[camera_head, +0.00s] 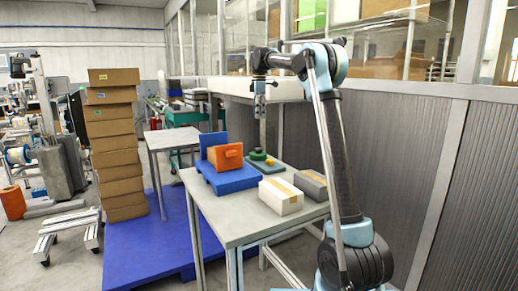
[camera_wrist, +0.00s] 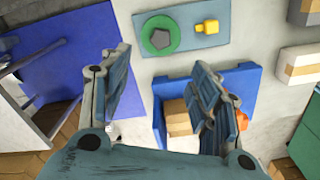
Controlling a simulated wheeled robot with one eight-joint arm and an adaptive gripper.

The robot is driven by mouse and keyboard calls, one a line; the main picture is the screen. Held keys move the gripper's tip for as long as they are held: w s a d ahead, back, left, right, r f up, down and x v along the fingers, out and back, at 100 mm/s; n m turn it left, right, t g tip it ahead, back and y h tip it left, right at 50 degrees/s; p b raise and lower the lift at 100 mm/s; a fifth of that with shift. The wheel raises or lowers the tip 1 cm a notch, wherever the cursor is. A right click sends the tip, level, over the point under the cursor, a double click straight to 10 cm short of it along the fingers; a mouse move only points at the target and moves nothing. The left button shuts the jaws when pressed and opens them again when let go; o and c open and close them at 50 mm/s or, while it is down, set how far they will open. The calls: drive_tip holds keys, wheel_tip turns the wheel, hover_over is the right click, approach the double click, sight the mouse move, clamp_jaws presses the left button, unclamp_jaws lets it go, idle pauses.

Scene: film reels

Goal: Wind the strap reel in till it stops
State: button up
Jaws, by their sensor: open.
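A green round reel (camera_head: 258,155) with a dark many-sided hub sits on a grey-blue plate (camera_head: 266,169) on the table. It also shows in the wrist view (camera_wrist: 148,37), where a small yellow block (camera_wrist: 207,27) stands on the same plate (camera_wrist: 178,47). No strap can be made out. My gripper (camera_head: 259,107) is above the table, pointing down, apart from the reel. In the wrist view my gripper's two fingers (camera_wrist: 158,64) are spread wide, with nothing between them, and the reel lies beyond them near the top.
A blue tray (camera_head: 230,183) holding a cardboard box and an orange piece (camera_head: 228,156) stands left of the plate. A white taped box (camera_head: 281,196) and a grey box (camera_head: 312,184) are to the right. The grey table (camera_head: 234,225) has bare room at its front.

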sight(258, 154)
drive_tip(key=f, duration=1.7)
drive_tip(key=shift+s+a+f, duration=0.1)
drive_tip(key=shift+a+f, duration=0.05)
drive_tip(key=shift+a, duration=0.15)
drive_tip(key=c, duration=1.1)
drive_tip(key=shift+d, duration=0.15)
